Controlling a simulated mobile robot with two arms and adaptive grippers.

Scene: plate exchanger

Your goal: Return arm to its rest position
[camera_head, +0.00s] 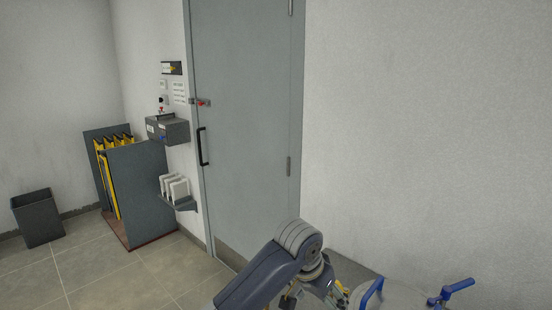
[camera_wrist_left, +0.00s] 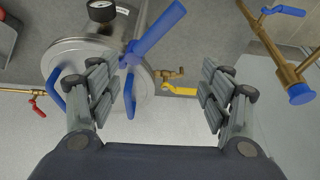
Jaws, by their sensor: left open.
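My left arm (camera_head: 262,278) comes in at the bottom middle of the head view, bent at a rounded grey joint. My left gripper (camera_wrist_left: 160,95) is open and empty in the left wrist view, its two fingers wide apart. In the head view only part of it shows by the bottom edge, beside the metal vessel. The round metal vessel (camera_wrist_left: 62,62) lies beyond the left finger and carries a long blue lever (camera_wrist_left: 153,35). A yellow-handled brass valve (camera_wrist_left: 180,90) shows between the fingers, apart from them. My right gripper is in neither view.
The vessel top (camera_head: 405,296) with blue handles fills the bottom right. A grey door (camera_head: 246,120) stands behind the arm. Left of it are a wall box (camera_head: 168,131), a rack with yellow-edged plates (camera_head: 135,190) and a bin (camera_head: 38,217). Brass piping (camera_wrist_left: 268,45) shows at the wrist view's right.

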